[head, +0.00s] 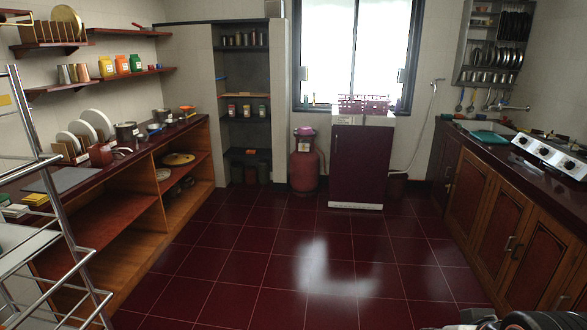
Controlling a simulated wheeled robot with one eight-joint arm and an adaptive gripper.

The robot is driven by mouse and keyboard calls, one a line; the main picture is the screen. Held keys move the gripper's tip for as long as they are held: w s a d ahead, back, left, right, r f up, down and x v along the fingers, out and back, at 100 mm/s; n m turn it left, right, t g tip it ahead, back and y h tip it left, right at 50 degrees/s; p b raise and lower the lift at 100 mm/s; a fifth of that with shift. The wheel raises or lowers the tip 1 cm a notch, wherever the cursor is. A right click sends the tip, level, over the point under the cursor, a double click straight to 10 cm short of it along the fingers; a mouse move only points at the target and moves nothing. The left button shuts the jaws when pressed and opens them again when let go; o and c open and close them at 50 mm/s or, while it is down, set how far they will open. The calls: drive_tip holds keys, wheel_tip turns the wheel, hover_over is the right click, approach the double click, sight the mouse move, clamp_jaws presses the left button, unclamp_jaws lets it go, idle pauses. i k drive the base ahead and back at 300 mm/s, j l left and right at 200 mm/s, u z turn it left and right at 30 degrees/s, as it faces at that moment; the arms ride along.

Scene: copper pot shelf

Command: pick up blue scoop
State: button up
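I cannot clearly make out a blue scoop at this distance. A small blue item (154,127) sits on the left counter among pots and bowls, and its shape is too small to tell. A bluish utensil (459,104) hangs on the right wall under the rack of plates, beside several metal ladles. Grey and black parts, seemingly of my arm, show at the bottom right edge. My gripper's fingers are not in view.
The left counter (92,177) holds plates and pots, with a metal rack (82,254) in front. A maroon cabinet (357,165) and red gas cylinder (304,167) stand at the back. A stove (550,155) is on the right counter. The tiled floor (250,270) between is clear.

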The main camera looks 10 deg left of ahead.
sight(143, 138)
drive_tip(key=i+u, duration=0.25)
drive_tip(key=i, duration=0.25)
drive_tip(key=i+u, duration=0.25)
drive_tip(key=i, duration=0.3)
drive_tip(key=i+l+u, duration=0.1)
drive_tip(key=i+u, duration=0.15)
drive_tip(key=i, duration=0.3)
drive_tip(key=i+l+u, duration=0.25)
drive_tip(key=i, duration=0.25)
drive_tip(key=i+j, duration=0.25)
drive_tip(key=i, duration=0.3)
drive_tip(key=i+j+u, duration=0.1)
drive_tip(key=i, duration=0.4)
drive_tip(key=i+j, duration=0.3)
drive_tip(key=i, duration=0.25)
drive_tip(key=i+j, duration=0.2)
drive_tip(key=i, duration=0.35)
drive_tip(key=i+j+z, duration=0.1)
drive_tip(key=j, duration=0.25)
drive_tip(key=i+j+z, duration=0.15)
drive_tip(key=i+j, duration=0.15)
drive_tip(key=i+j+z, duration=0.1)
drive_tip(key=j, duration=0.35)
drive_tip(key=i+j+z, duration=0.1)
drive_tip(key=i+j, duration=0.15)
drive_tip(key=j, duration=0.1)
